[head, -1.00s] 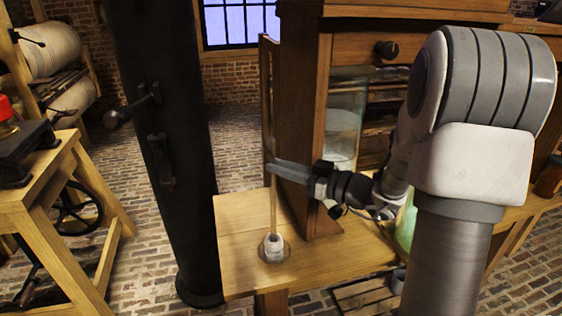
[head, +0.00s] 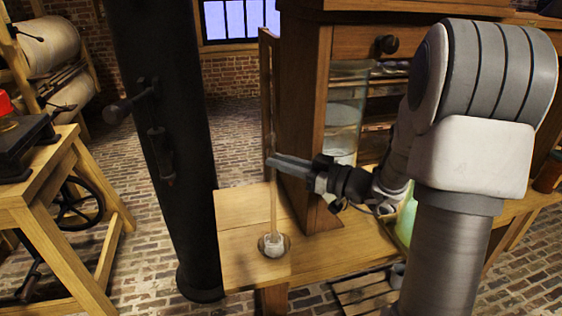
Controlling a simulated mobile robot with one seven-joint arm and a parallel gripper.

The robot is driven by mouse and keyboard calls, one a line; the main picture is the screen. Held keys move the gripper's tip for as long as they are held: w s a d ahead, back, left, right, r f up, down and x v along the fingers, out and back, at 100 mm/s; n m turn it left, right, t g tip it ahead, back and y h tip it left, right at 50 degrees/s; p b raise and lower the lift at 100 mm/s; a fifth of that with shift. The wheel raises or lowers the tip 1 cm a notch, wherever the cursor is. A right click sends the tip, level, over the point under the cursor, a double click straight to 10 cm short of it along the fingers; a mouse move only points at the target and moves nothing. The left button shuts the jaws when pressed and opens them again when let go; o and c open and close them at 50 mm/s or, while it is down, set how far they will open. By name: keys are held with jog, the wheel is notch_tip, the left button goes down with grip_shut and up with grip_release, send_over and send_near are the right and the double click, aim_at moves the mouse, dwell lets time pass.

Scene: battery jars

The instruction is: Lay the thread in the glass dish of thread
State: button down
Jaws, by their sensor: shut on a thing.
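My gripper (head: 270,161) is at the near left corner of the wooden cabinet, its fingers pointing left. It is shut on a thin, pale, upright strand, which I take to be the thread (head: 274,205). The strand shows above the fingertips and runs straight down to a small round glass dish (head: 286,248) on the bench top. A whitish lump sits in the dish, and the strand's lower end meets it. I cannot tell whether the strand lies loose in the dish or is joined to that lump.
The wooden cabinet (head: 302,130) stands close behind and right of my gripper. A tall glass jar (head: 345,105) and a greenish glass vessel (head: 406,222) are to the right. A black iron column (head: 165,200) rises left of the bench (head: 235,258). The bench's left end is bare.

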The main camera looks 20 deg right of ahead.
jog(key=shift+r, duration=0.1)
notch_tip(320, 180, up, 8)
jog(key=p, duration=0.1)
dwell(0.8)
